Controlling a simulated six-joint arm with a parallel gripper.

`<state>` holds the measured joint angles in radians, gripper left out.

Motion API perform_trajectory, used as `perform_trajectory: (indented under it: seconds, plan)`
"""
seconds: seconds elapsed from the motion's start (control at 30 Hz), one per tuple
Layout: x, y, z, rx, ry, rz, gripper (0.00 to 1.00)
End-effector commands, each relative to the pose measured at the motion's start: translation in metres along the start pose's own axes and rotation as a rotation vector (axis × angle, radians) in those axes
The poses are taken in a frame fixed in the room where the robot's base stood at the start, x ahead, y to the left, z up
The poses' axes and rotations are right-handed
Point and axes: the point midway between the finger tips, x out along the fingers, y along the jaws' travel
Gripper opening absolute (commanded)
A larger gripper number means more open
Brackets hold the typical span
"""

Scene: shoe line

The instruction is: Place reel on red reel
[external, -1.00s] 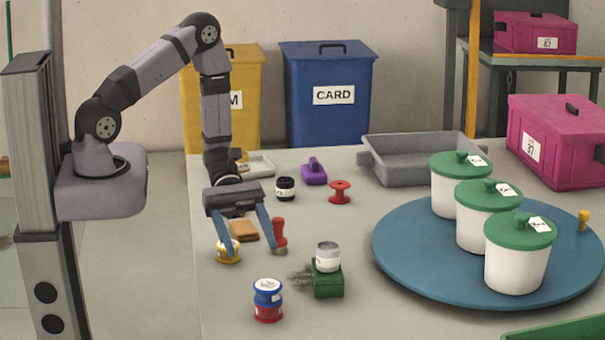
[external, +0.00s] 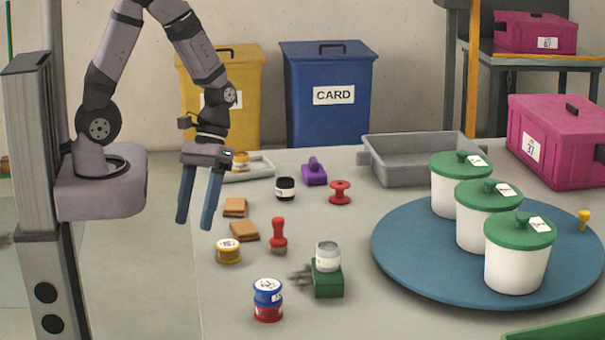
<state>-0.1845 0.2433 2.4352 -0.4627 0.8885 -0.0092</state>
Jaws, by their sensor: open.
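A blue reel (external: 268,290) with a white label sits on top of a red reel (external: 268,313) near the front of the table, one directly on the other. A yellow reel (external: 228,251) stands alone behind and to the left of them. A red flanged spool (external: 340,192) stands farther back. Another yellow round item (external: 240,160) is on a pale tray at the back, partly hidden by my arm. My gripper (external: 195,225) is open and empty, its fingers pointing down, raised near the table's left edge, apart from the reels.
A red stamp (external: 278,236), brown blocks (external: 244,231), a black-lidded jar (external: 285,188) and a green brush (external: 328,282) bearing a grey-topped jar (external: 327,257) stand nearby. A blue turntable (external: 400,255) with white pots fills the right. A grey bin (external: 422,160) stands behind.

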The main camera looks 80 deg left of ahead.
Motion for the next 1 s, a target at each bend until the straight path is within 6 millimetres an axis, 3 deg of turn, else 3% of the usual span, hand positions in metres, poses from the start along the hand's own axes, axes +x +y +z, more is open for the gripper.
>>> perform_trajectory:
  seconds: [0.2, 0.4, 0.83, 1.0]
  plan:
    - [-0.035, -0.019, -0.011, 0.356, 0.251, -0.215, 0.62]
    - [-0.055, -0.022, -0.019, 0.521, 0.371, -0.309, 0.62]
    - [-0.059, -0.022, -0.021, 0.553, 0.395, -0.329, 0.62]
    - [-0.07, -0.019, -0.016, 0.552, 0.394, -0.328, 0.62]
